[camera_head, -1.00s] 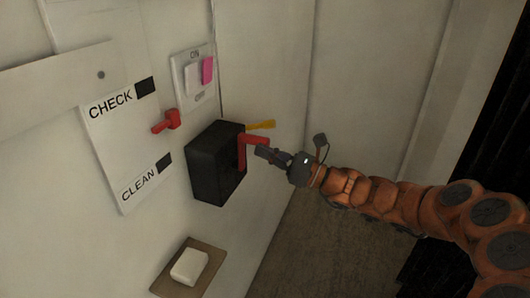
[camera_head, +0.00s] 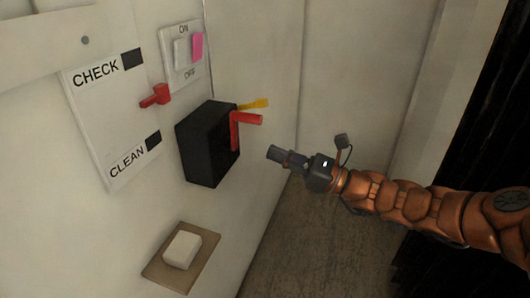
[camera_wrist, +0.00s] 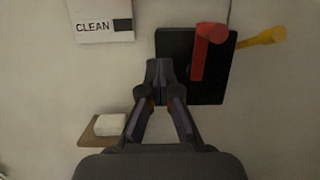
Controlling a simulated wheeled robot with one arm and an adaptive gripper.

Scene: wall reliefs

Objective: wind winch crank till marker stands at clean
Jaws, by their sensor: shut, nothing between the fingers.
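The black winch box (camera_head: 200,150) stands out from the wall, with a red crank (camera_head: 236,131) on its face; its handle sticks out toward the right. In the wrist view the box (camera_wrist: 180,95) and red crank (camera_wrist: 204,62) are ahead and to the right. The red marker (camera_head: 156,95) stands on the white board (camera_head: 108,125) between the CHECK and CLEAN labels, nearer CHECK in height. My gripper (camera_head: 274,153) is shut and empty, apart from the crank, to its lower right in the head view. It shows in the wrist view too (camera_wrist: 160,68).
A yellow lever (camera_head: 253,104) sticks out behind the box. An ON/OFF switch plate (camera_head: 187,75) with a pink note (camera_head: 198,47) is above it. A white block (camera_head: 182,249) sits on a brown plate (camera_head: 157,272) below. Open space lies right of the box.

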